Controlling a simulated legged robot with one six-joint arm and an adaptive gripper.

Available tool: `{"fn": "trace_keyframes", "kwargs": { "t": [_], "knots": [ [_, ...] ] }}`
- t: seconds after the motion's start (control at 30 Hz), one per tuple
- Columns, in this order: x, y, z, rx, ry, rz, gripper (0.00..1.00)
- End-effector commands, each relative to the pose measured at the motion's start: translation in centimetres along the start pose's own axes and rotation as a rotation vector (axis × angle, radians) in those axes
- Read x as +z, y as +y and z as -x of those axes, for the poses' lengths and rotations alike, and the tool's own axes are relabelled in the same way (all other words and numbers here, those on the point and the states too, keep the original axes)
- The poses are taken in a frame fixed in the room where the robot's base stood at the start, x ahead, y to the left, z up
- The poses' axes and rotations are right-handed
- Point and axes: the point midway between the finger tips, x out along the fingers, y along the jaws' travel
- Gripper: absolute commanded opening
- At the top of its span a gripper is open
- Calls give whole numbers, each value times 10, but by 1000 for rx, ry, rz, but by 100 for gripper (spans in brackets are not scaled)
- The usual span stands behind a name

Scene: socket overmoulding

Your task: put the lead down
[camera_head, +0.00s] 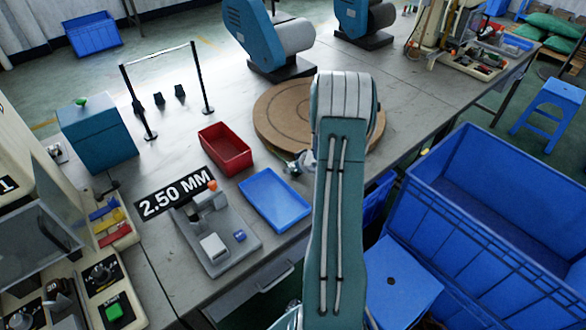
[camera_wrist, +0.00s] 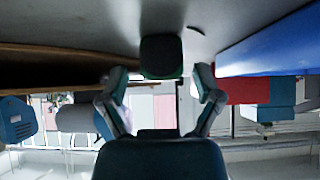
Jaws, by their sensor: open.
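I cannot make out the lead with certainty in either view. In the wrist view, a dark block with a greenish lower edge (camera_wrist: 161,55) shows between my fingers; I cannot tell whether it is part of the lead or of my gripper. A short dark curved strip (camera_wrist: 197,30) lies on the bench surface beyond it. My gripper (camera_wrist: 160,82) has its two fingers spread apart, low beside the bench top. In the head view, my gripper (camera_head: 294,164) shows only partly, between the round wooden board and the blue tray; my arm hides the rest.
The round wooden board (camera_head: 270,118) lies behind my gripper. A red bin (camera_head: 224,149) and a blue tray (camera_head: 274,199) stand to its left. A grey gauge fixture (camera_head: 219,240) sits nearer. Large blue crates (camera_head: 490,225) stand right of the bench (camera_head: 165,165).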

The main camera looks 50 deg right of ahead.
Motion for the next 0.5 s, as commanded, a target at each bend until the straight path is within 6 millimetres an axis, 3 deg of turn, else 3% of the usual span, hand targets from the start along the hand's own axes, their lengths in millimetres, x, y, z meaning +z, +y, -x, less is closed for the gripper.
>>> {"fn": "trace_keyframes", "kwargs": {
  "t": [0.3,0.33,0.5],
  "knots": [
    [0,0,-9,1,0,1,83],
    [0,0,-9,1,0,1,78],
    [0,0,-10,1,0,0,3]
  ]
}}
